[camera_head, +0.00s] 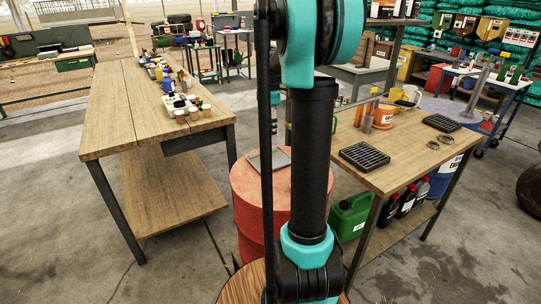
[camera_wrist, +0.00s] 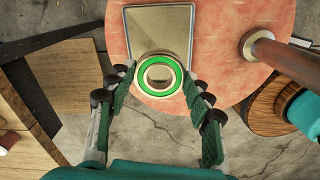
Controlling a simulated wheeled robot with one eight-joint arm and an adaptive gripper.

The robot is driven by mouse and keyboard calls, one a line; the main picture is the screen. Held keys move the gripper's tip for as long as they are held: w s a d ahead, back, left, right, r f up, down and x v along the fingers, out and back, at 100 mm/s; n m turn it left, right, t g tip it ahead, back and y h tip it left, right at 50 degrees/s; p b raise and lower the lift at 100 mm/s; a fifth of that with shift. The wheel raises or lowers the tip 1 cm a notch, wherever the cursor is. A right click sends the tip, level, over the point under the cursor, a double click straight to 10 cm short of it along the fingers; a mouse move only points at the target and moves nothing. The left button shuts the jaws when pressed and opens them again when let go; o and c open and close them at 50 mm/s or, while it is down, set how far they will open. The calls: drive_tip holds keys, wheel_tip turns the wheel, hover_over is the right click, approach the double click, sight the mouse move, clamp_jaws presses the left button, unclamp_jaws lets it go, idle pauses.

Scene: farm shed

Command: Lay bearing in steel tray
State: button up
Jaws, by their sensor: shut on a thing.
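The bearing (camera_wrist: 160,93), a metal ring with a bright green band, is held between the fingertips of my gripper (camera_wrist: 159,77). In the wrist view it overlaps the near edge of the steel tray (camera_wrist: 160,25), a grey rectangular plate with a raised rim. Its height above the tray is hard to tell. The tray lies on the red drum (camera_wrist: 220,20), and in the head view the tray (camera_head: 282,155) shows partly behind my arm. The visible tray surface is bare.
A long wooden table (camera_head: 115,110) with several small bottles stands at left. A wooden workbench (camera_head: 385,172) at right carries a black grate (camera_head: 364,156), dark rings (camera_head: 447,140) and orange containers (camera_head: 383,117). A green jerrycan (camera_head: 349,215) stands beside the drum.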

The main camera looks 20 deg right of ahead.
sight(270, 161)
wheel_tip(270, 161, down, 12)
drive_tip(key=shift+r, duration=0.1)
idle(0.4)
drive_tip(key=o, duration=1.4)
drive_tip(key=shift+o, duration=0.2)
wheel_tip(270, 161, up, 12)
drive_tip(key=shift+s+a, duration=0.1)
